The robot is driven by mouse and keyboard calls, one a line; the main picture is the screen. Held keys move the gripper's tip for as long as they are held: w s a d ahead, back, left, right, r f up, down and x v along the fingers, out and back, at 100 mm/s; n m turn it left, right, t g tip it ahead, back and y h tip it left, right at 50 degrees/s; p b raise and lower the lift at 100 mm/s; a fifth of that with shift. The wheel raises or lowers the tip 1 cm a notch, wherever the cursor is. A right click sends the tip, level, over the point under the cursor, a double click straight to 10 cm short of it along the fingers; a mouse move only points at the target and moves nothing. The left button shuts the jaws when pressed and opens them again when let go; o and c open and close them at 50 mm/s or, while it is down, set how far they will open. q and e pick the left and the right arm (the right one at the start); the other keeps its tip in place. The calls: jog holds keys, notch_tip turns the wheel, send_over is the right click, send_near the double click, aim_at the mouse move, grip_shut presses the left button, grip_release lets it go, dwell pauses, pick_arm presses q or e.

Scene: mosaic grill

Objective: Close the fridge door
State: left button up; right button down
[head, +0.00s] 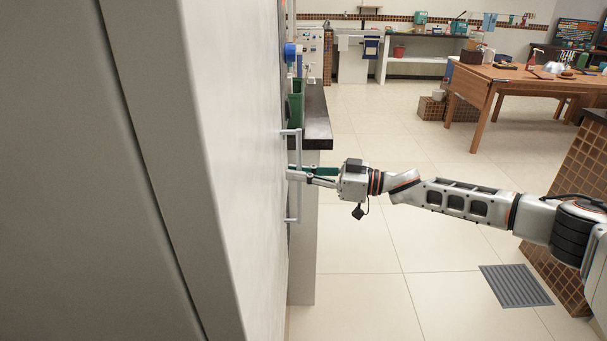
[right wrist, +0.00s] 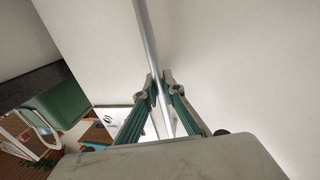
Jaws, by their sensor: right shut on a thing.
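The fridge door (head: 250,150) is a large pale panel seen at a steep angle on the left of the head view. A long upright bar handle (head: 294,200) stands off its face. My right gripper (head: 292,173) reaches in from the right at the handle. In the right wrist view the handle (right wrist: 149,55) runs between the two fingertips of the gripper (right wrist: 160,88), which is shut on it. The pale door face (right wrist: 240,60) fills the right side behind it. A dark seam runs down the grey surface at the far left of the head view. My left gripper is not in view.
A dark-topped counter (head: 316,120) with a green container (head: 296,105) stands right behind the handle. A wooden table (head: 510,78) is at the back right. A tiled block (head: 570,190) is at the right edge. The tiled floor between is clear, with a grate (head: 515,286).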

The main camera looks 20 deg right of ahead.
jog(key=shift+a+r, duration=0.1)
jog(key=shift+a, duration=0.1)
jog(key=c, duration=2.2)
grip_release()
jog(key=shift+a, duration=0.1)
jog(key=shift+o, duration=0.2)
jog(key=v, duration=1.2)
jog(key=shift+w, duration=0.1)
